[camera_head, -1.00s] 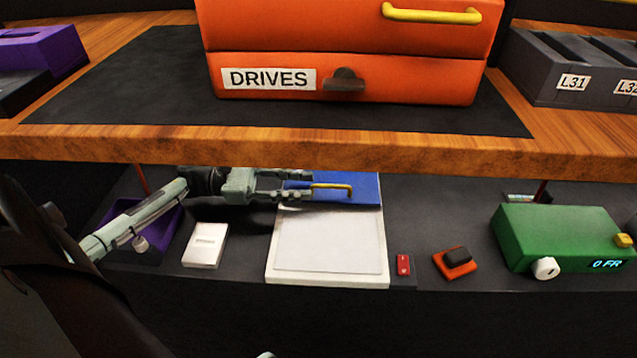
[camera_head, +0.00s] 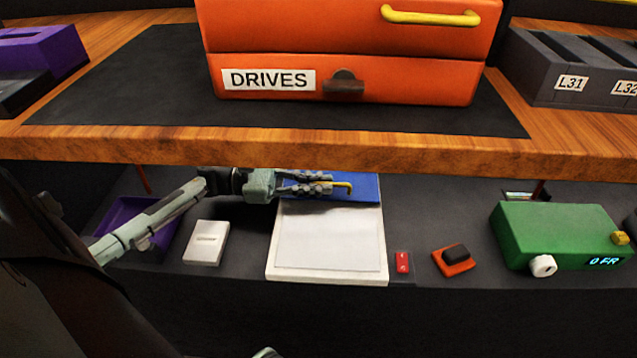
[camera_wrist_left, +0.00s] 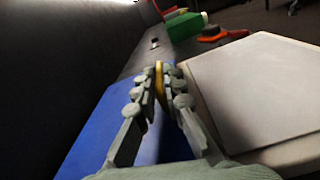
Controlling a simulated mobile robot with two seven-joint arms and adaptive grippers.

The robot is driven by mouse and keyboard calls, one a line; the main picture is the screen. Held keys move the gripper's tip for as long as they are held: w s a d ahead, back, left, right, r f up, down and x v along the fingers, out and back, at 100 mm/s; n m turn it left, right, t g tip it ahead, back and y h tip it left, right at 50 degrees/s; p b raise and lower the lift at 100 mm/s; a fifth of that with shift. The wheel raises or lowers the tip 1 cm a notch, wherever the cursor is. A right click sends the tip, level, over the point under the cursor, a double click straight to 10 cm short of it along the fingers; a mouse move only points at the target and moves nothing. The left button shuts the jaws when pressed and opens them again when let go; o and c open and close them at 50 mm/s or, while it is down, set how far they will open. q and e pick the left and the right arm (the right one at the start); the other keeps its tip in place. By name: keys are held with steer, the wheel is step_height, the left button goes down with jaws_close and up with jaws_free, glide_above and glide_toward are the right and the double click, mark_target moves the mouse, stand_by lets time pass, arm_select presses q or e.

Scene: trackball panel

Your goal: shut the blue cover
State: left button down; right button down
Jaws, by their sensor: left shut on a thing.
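The blue cover (camera_head: 366,189) stands at the back of a white panel (camera_head: 328,245) on the lower dark surface, below the wooden shelf. It has a yellow handle (camera_head: 348,186). My left gripper (camera_head: 328,185) reaches in from the left and is shut on the yellow handle. In the left wrist view the fingers (camera_wrist_left: 162,85) close around the handle (camera_wrist_left: 159,78), with the blue cover (camera_wrist_left: 92,125) to the left and the white panel (camera_wrist_left: 262,90) to the right. The fingers hide part of the handle and cover.
A wooden shelf (camera_head: 300,150) with an orange DRIVES drawer unit (camera_head: 420,80) hangs over the work area. A white box (camera_head: 206,243) and a purple tray (camera_head: 125,215) lie left. A red item (camera_head: 402,262), an orange block with a dark top (camera_head: 455,262) and a green device (camera_head: 550,235) lie right.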

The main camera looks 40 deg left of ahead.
mark_target(312, 264)
arm_select(q)
steer(key=shift+s, duration=0.15)
